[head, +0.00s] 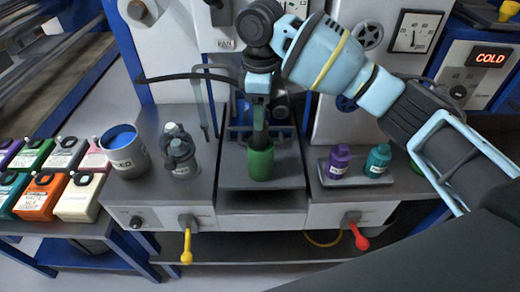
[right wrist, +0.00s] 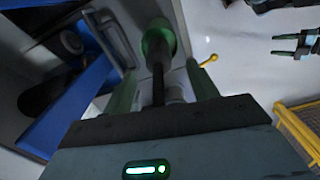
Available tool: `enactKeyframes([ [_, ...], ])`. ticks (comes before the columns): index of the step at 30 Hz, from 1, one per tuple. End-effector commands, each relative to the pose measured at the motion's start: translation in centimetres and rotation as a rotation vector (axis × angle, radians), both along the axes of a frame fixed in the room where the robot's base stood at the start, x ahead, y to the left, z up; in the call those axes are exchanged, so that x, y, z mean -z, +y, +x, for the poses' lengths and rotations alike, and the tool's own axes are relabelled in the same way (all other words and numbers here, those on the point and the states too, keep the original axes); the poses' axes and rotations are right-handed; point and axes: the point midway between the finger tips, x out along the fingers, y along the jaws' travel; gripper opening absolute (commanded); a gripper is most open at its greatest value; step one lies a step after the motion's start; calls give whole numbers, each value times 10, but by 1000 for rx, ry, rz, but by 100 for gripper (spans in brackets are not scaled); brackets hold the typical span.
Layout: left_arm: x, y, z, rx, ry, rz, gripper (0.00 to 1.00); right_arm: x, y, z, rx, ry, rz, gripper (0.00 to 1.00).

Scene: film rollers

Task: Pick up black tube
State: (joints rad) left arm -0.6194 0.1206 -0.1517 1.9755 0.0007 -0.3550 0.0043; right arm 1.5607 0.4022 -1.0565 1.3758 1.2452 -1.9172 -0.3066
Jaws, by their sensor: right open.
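The black tube (head: 260,125) stands upright with its lower end in a green cup (head: 261,163) on the middle of the bench. My right gripper (head: 259,98) is over it, pointing down, with the arm coming in from the upper right. In the right wrist view the black tube (right wrist: 158,85) runs between the two open fingers of the right gripper (right wrist: 162,88). There is a gap on either side of it, and the green cup (right wrist: 158,38) lies beyond. My left gripper does not show in the head view.
A blue-topped pot (head: 125,152) and grey bottles (head: 180,158) stand left of the cup. Purple (head: 340,158) and teal (head: 377,160) bottles stand right. Several coloured canisters (head: 45,195) sit far left. Yellow (head: 187,245) and red (head: 358,235) levers stick out in front.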

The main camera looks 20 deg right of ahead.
Motion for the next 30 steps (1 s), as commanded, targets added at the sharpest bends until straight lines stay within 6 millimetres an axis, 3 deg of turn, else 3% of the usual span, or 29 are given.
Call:
enactKeyframes([
  [4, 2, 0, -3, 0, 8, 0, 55, 17, -1, 0, 1, 3, -1, 58],
  [11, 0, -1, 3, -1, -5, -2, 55, 24, 0, 0, 1, 1, -1, 58],
  [21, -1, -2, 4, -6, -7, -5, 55, 67, 0, -1, 1, 2, -1, 58],
  [30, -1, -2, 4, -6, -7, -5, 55, 73, 0, -1, 0, -1, 0, 58],
])
